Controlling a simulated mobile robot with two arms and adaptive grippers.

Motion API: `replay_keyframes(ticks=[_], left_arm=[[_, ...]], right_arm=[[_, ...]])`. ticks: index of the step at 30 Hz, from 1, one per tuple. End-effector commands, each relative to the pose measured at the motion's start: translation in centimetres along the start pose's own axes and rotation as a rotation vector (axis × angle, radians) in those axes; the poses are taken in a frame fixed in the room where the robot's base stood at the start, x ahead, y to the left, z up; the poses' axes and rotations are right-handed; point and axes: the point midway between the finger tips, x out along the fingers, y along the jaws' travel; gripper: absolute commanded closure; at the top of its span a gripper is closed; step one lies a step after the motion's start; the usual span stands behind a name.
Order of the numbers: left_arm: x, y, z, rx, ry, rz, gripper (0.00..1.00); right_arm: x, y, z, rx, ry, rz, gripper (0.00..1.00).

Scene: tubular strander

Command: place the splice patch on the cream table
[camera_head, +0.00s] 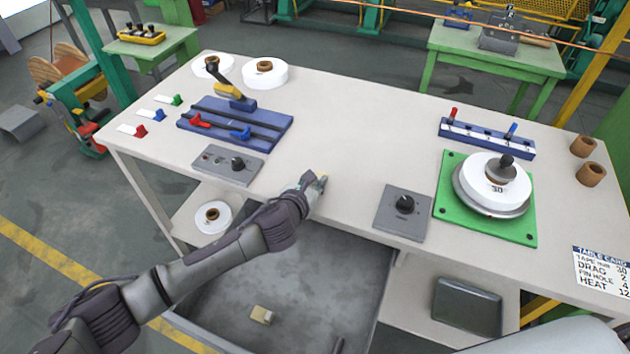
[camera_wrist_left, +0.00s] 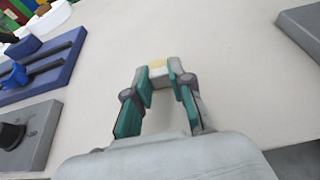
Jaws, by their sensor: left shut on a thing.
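My left gripper (camera_head: 316,183) is low over the front part of the cream table (camera_head: 345,130), between the two grey control boxes. It is shut on a small pale yellow piece, seemingly the splice patch (camera_wrist_left: 158,68). In the left wrist view, the piece sits between the fingertips (camera_wrist_left: 160,80), with bare tabletop around it. The fingers hide part of the piece, and I cannot tell whether it touches the table. My right gripper is not in view.
Grey control boxes with black knobs stand left (camera_head: 228,164) and right (camera_head: 403,212) of the gripper. A blue splicing fixture (camera_head: 270,122) is farther left. A green plate (camera_head: 448,205) carries a white roll at right. A grey bin (camera_head: 220,290) with a small beige block is below the front edge.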

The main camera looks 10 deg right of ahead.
Motion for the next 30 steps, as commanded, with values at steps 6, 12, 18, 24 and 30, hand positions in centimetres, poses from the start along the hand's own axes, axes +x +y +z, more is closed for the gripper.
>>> replay_keyframes(ticks=[6, 12, 18, 24, 30], left_arm=[[0.0, 0.0, 0.1, 0.000, -0.002, 0.000, 0.92], [0.1, 0.0, -0.1, 0.000, -0.001, 0.000, 0.62], [0.1, 0.0, -0.1, 0.000, -0.002, 0.000, 0.53], [-0.1, 0.0, 0.2, 0.000, -0.002, 0.000, 0.53], [-2.7, 0.0, 0.1, 0.000, -0.002, -0.001, 0.53]], right_arm=[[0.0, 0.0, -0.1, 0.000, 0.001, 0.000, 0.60], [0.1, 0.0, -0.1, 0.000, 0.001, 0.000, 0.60], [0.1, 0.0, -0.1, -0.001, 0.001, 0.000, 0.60], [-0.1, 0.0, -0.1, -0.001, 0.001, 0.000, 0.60], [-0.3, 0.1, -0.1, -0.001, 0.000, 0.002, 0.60]])
